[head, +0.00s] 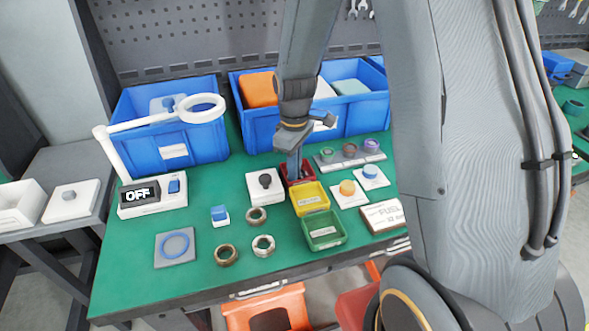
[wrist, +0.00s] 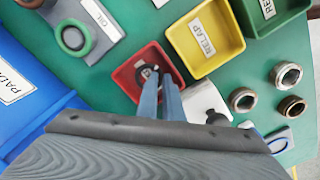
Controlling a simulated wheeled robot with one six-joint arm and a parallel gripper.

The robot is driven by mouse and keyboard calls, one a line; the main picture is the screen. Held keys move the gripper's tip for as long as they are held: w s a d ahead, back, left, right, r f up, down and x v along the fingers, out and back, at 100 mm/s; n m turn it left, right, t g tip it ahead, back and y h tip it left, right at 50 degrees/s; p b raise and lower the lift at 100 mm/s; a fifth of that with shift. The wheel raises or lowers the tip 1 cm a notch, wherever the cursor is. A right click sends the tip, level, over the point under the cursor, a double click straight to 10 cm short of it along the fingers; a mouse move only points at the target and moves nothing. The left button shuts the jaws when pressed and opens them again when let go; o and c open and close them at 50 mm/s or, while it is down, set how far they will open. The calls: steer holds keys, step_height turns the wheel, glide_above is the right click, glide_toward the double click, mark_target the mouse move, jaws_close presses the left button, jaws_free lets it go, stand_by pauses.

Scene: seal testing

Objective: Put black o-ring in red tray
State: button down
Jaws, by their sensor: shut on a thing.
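The small red tray (wrist: 124,76) lies right under my gripper in the wrist view. In the head view the red tray (head: 309,171) shows behind the yellow tray, partly covered by my gripper. My gripper (head: 294,176) points down into it. In the wrist view my gripper's (wrist: 161,82) thin fingers are close together over the tray. A black o-ring (wrist: 146,72) shows at the fingertips, within the outline of the tray. The fingers are shut on it. I cannot tell whether the o-ring touches the tray floor.
A yellow tray (head: 310,199) and a green tray (head: 323,231) stand in front of the red one. A white block with a black knob (head: 265,185) is close on the left. Blue bins (head: 171,135) line the back. Several metal rings (head: 263,245) lie on the green table.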

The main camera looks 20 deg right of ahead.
steer(key=shift+f, duration=0.2)
steer(key=c, duration=2.2)
jaws_free()
steer(key=shift+r, duration=0.1)
step_height(320, 180, up, 12)
steer(key=b, duration=0.1)
steer(key=s+f+m, duration=0.1)
steer(key=s+m, duration=0.2)
steer(key=s, duration=0.2)
steer(key=s+f+m, duration=0.1)
steer(key=s+m, duration=0.2)
steer(key=s, duration=0.2)
steer(key=s+d+f+m, duration=0.1)
steer(key=s+f+m, duration=0.1)
steer(key=s, duration=0.4)
steer(key=shift+m+t, duration=0.4)
steer(key=shift+m, duration=0.1)
